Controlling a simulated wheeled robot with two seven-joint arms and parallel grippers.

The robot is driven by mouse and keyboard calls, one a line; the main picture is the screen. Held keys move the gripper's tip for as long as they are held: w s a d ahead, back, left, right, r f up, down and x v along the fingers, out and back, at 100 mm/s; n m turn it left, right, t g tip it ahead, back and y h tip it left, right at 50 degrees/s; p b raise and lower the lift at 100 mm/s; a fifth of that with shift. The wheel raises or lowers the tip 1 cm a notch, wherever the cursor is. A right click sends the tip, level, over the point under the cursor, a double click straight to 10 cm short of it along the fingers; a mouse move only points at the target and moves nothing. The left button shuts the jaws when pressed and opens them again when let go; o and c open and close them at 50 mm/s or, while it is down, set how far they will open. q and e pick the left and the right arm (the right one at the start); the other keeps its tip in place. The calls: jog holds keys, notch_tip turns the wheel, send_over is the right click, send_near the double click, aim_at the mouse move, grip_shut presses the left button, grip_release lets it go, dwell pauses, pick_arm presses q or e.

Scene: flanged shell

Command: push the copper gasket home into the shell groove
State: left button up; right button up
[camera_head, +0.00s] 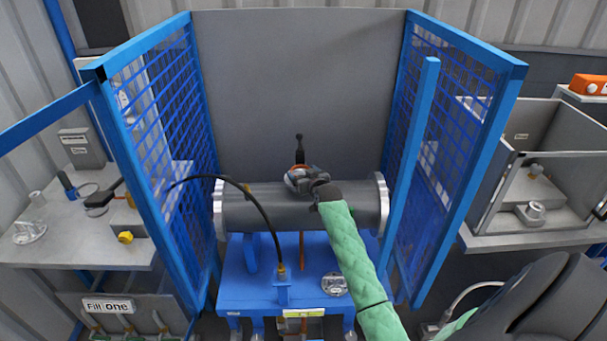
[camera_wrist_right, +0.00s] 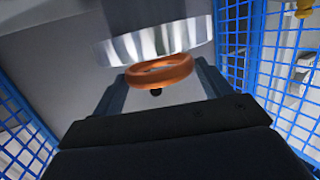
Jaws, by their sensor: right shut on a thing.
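The shell (camera_head: 255,207) is a grey cylinder lying across a blue stand, with a pale toothed flange at each end. My right gripper (camera_head: 305,179), on the green-sleeved arm, is at the middle of the shell. In the right wrist view the copper gasket (camera_wrist_right: 160,72) is an orange ring between the gripper's dark fingers, which are shut on it. A shiny round metal rim (camera_wrist_right: 152,43) sits right by the gasket; I cannot tell whether they touch. The groove is not visible. A little orange shows at the gripper in the head view. My left gripper is not in view.
Blue mesh panels (camera_head: 164,110) stand left and right of the blue stand (camera_head: 258,288), with a grey wall (camera_head: 300,80) behind. A black hose (camera_head: 255,203) arches in front of the shell. A round metal part (camera_head: 334,284) lies on the stand. Side benches hold other parts.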

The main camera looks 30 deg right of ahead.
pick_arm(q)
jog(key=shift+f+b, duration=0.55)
pick_arm(e)
jog(key=shift+f, duration=1.1)
jog(key=o, duration=1.1)
jog(key=shift+f, duration=0.1)
jog(key=shift+o, duration=0.2)
jog(key=shift+s+a+f, duration=0.1)
jog(key=shift+s+f, duration=0.05)
jog(key=shift+s, duration=0.1)
pick_arm(q)
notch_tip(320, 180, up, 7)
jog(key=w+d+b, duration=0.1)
jog(key=b, duration=0.1)
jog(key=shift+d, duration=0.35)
pick_arm(e)
jog(key=shift+r+v, duration=0.2)
jog(key=shift+v, duration=1.65)
jog(key=shift+r+v, duration=0.15)
jog(key=shift+v, duration=1.7)
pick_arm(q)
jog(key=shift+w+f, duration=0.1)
